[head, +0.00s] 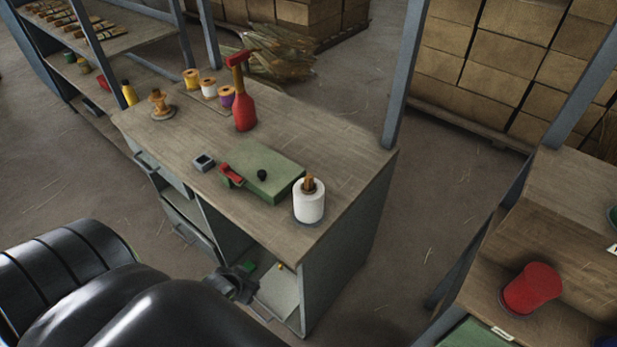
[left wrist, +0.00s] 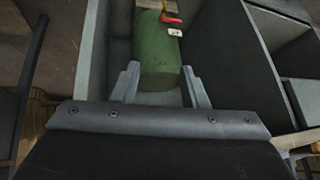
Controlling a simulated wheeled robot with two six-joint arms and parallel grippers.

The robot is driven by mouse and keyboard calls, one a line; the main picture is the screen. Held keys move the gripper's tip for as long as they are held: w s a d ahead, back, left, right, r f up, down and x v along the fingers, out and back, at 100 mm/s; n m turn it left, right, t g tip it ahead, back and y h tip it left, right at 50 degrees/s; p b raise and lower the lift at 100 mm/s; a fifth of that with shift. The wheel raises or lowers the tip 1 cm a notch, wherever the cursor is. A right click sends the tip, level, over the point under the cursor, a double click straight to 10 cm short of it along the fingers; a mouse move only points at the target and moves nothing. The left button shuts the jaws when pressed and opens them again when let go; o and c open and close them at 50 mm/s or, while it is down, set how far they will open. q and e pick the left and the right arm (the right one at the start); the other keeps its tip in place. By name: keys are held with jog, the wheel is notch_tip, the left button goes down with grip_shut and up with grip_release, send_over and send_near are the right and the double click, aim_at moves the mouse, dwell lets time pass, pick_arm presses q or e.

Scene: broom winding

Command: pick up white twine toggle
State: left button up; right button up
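A white twine spool (head: 309,206) stands upright near the front right corner of the wooden bench. A small brown wooden toggle-like piece (head: 309,184) sits at its top. My left gripper (head: 238,282) is low in front of the bench's open compartment, below and left of the spool, apart from it. In the left wrist view its two fingers (left wrist: 160,72) are spread. A green rounded object (left wrist: 158,50) shows between or beyond them; contact cannot be told. My right gripper is not in view.
A green block (head: 265,178) with a red clamp (head: 231,175) lies left of the spool. A second bench with a red cylinder (head: 531,288) is at right. Bare floor separates the benches.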

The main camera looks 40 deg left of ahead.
pick_arm(q)
jog(key=w+r+t+p, duration=0.1)
jog(key=w+r+t, duration=0.15)
jog(key=r, duration=0.65)
jog(key=w+r+t+p, duration=0.15)
jog(key=w+r, duration=0.25)
jog(key=r, duration=0.5)
jog(key=m+t+h, duration=0.2)
jog(key=t+h, duration=0.1)
send_near(313, 177)
jog(key=x, duration=0.5)
jog(key=shift+a+f+p, duration=0.35)
jog(key=shift+a+p, duration=0.05)
jog(key=shift+w+f, duration=0.25)
jog(key=shift+w, duration=0.2)
jog(key=shift+p+x, duration=0.65)
jog(key=shift+x, duration=1.3)
jog(key=shift+w+d+f, duration=0.1)
jog(key=shift+w+f, duration=0.15)
jog(key=shift+w, duration=0.35)
grip_shut()
